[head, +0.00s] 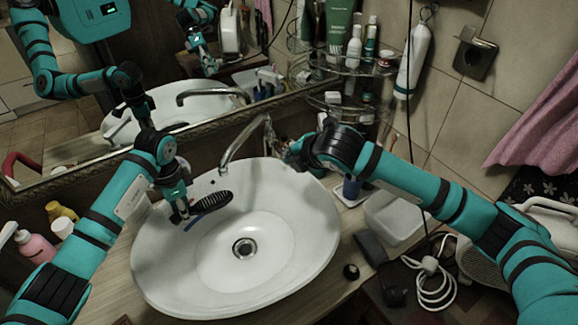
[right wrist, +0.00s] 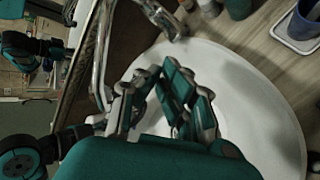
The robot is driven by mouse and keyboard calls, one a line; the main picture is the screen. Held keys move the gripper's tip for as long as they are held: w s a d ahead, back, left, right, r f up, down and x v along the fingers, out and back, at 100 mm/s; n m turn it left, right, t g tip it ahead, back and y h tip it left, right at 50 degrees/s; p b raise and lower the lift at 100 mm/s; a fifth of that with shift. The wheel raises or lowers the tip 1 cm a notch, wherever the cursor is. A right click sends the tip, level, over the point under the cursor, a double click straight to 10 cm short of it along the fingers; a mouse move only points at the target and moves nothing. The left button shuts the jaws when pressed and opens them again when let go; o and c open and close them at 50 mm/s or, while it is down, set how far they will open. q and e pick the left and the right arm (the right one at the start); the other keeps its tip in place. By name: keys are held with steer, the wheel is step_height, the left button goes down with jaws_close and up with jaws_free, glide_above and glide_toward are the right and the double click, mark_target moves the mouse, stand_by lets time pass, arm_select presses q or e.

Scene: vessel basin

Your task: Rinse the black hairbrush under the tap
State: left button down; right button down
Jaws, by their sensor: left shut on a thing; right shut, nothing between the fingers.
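The black hairbrush (head: 212,203) is in my left gripper (head: 181,214), which is shut on it. The brush is over the left part of the white basin (head: 160,266), its head pointing right, below and left of the tap (head: 236,147). I see no water coming from the spout. My right gripper (head: 290,152) is at the back rim of the basin, right of the spout, partly hidden by its own wrist. In the right wrist view my right gripper (right wrist: 187,112) is shut and empty over the basin, with chrome tap parts (right wrist: 162,17) just beyond it.
A mirror (head: 150,75) stands behind the basin. Bottles (head: 38,248) stand at the left. A blue cup (head: 351,187), a clear tub (head: 393,217) and a dark box (head: 370,248) stand at the right. A white cable (head: 432,283) lies at the lower right. The basin's middle is clear around its drain.

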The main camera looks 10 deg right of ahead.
steer(key=f+n, duration=0.1)
steer(key=n, duration=0.5)
steer(key=n+g+h, duration=0.1)
steer(key=n, duration=0.6)
glide_toward(285, 168)
steer(key=x, duration=0.6)
steer(key=shift+w+f, duration=0.2)
steer(key=shift+w+r, duration=0.2)
steer(key=shift+r, duration=0.8)
steer(key=shift+a, duration=0.1)
steer(key=shift+s, duration=0.1)
